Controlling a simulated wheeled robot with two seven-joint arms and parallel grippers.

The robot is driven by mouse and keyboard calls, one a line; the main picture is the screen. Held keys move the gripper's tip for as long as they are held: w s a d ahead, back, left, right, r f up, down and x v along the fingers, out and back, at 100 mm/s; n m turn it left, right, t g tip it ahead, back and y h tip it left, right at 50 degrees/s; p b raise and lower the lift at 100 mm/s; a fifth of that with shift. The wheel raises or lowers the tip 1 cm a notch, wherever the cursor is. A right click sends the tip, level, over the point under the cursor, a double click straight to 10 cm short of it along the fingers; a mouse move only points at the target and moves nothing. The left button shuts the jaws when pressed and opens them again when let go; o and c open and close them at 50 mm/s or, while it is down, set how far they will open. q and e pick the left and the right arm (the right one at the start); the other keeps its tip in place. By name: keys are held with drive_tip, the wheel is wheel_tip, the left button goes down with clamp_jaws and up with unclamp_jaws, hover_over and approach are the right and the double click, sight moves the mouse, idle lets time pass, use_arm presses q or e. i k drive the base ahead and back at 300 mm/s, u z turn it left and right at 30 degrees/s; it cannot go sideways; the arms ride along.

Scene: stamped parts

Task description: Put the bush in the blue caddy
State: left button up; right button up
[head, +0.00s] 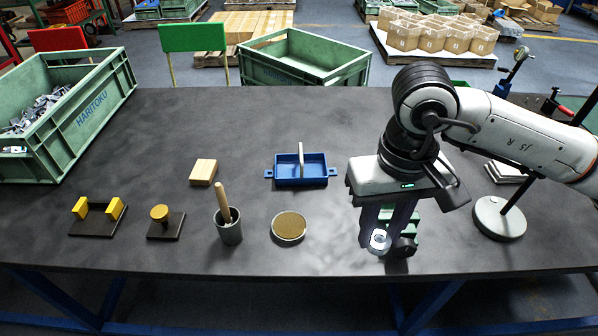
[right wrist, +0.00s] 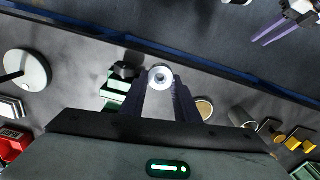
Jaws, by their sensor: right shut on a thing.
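The bush (head: 380,240) is a short, pale metal ring with a hole. My right gripper (head: 387,236) is shut on it, over the front right part of the table. In the right wrist view the bush (right wrist: 161,77) sits between the two fingertips. The blue caddy (head: 286,182) is a shallow tray with side tabs and a pale upright handle across its middle, left of and behind the right gripper. No bush shows in it. My left gripper (right wrist: 268,33) shows only at the upper right of the right wrist view, its two fingers apart and empty.
A green and black part (head: 411,228) stands close behind the right gripper, partly hidden. A round tan-topped dish (head: 289,226), a grey cup with a pestle (head: 229,232) and a wooden block (head: 203,172) lie left. A round stand base (head: 499,219) is right.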

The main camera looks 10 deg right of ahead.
sight(315, 172)
drive_tip(key=u, duration=1.25)
drive_tip(key=k, duration=0.65)
drive_tip(key=z, duration=0.85)
drive_tip(key=i, duration=1)
